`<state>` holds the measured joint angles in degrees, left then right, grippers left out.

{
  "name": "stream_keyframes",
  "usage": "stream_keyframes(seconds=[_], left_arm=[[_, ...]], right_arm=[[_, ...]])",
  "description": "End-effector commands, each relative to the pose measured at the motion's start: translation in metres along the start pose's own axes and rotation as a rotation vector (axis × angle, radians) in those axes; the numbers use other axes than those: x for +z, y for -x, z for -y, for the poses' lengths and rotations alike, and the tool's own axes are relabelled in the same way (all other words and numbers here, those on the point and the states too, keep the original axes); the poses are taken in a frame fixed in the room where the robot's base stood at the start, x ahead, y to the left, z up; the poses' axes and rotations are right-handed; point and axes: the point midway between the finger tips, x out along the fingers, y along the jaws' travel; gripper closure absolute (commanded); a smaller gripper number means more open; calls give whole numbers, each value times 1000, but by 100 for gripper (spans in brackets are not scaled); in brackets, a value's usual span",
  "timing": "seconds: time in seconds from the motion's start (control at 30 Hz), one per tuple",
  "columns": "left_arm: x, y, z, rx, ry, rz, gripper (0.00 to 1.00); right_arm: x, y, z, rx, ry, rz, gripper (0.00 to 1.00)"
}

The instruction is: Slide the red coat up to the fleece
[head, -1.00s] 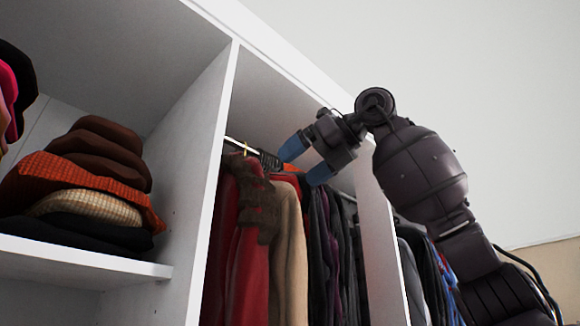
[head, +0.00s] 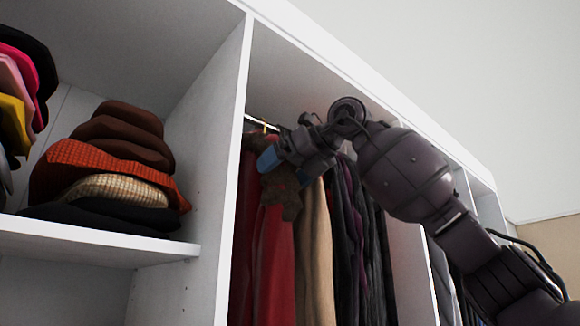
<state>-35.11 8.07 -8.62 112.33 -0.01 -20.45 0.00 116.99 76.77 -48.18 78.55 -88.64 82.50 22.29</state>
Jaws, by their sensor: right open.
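The red coat (head: 275,265) hangs from the rail in the middle compartment, close to the left divider. A second red stretch hangs just left of it, and I cannot tell whether it is the same garment. A brown shaggy piece (head: 283,192) hangs over the red's upper part. A beige garment (head: 314,255) hangs right of the red. I cannot tell which garment is the fleece. My right gripper (head: 268,160) is open at the rail, in front of the red and brown tops. My left gripper is out of view.
Dark garments (head: 355,245) hang right of the beige one. A white divider (head: 225,190) stands close left of the red coat. Folded clothes (head: 110,165) lie on the left shelf (head: 90,240). More clothes hang in the compartment at right, partly behind my arm.

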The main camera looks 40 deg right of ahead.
Motion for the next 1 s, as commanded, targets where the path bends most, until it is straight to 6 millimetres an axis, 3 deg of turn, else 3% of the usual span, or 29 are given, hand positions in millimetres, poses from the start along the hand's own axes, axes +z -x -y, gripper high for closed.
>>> stream_keyframes(seconds=[0.17, 0.6, 1.0], left_arm=[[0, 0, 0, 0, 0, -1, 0], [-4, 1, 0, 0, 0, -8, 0], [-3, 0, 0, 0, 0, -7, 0]], right_arm=[[0, 0, 0, 0, 0, 0, 6], [0, 0, 0, 0, -1, 0, 72], [0, -1, -6, 1, 2, 0, 72]])
